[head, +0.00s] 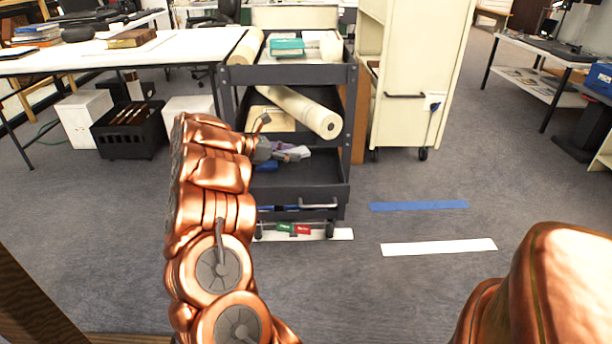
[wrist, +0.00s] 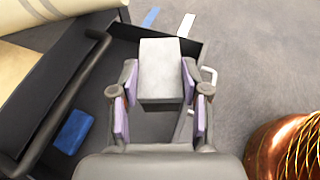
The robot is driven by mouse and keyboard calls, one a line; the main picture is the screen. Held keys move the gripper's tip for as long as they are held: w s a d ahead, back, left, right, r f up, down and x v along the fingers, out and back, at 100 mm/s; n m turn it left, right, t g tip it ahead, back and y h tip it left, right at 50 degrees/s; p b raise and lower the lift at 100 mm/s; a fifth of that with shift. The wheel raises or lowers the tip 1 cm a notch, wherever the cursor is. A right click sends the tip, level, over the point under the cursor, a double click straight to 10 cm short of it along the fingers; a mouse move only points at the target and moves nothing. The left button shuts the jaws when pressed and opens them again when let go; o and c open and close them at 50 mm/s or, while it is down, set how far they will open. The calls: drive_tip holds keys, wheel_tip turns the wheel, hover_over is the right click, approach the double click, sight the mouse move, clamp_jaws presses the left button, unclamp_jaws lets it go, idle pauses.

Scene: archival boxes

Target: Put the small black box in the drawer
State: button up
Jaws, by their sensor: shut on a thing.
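My gripper (wrist: 160,105) is shut on a small box (wrist: 166,70), its purple-padded fingers on either side. The box looks light grey on top and darker grey on its near face, rather than black. In the head view my gripper (head: 290,153) is at the low part of the dark cart, partly hidden by my copper-coloured arm. The drawer (head: 305,190) at the cart's bottom looks pulled out, with a pale handle on its front. In the wrist view the dark drawer (wrist: 196,50) lies below the held box; the exact height gap cannot be told.
A blue item (wrist: 72,132) lies at the left in the wrist view. A dark bar (wrist: 75,90) crosses there. A large cream roll (head: 300,110) sticks out from the cart's middle shelf. Carpet with blue tape (head: 418,206) and white tape (head: 438,246) is free at the right.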

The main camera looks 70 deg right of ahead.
sight(306, 162)
drive_tip(key=s+d, duration=0.3)
drive_tip(key=d, duration=0.4)
drive_tip(key=f+b, duration=0.1)
drive_tip(key=f, duration=0.2)
drive_tip(key=f+b, duration=0.1)
drive_tip(key=f, duration=0.3)
drive_tip(key=shift+w+a+b, duration=0.2)
drive_tip(key=shift+b, duration=0.15)
drive_tip(key=shift+s+f+b, duration=0.1)
drive_tip(key=shift+f+b, duration=0.65)
drive_tip(key=shift+f, duration=1.5)
drive_tip(key=shift+d, duration=0.15)
drive_tip(key=shift+f+b, duration=0.2)
drive_tip(key=shift+b, duration=0.1)
drive_tip(key=o, duration=1.1)
drive_tip(key=shift+r, duration=0.1)
drive_tip(key=shift+o, duration=0.2)
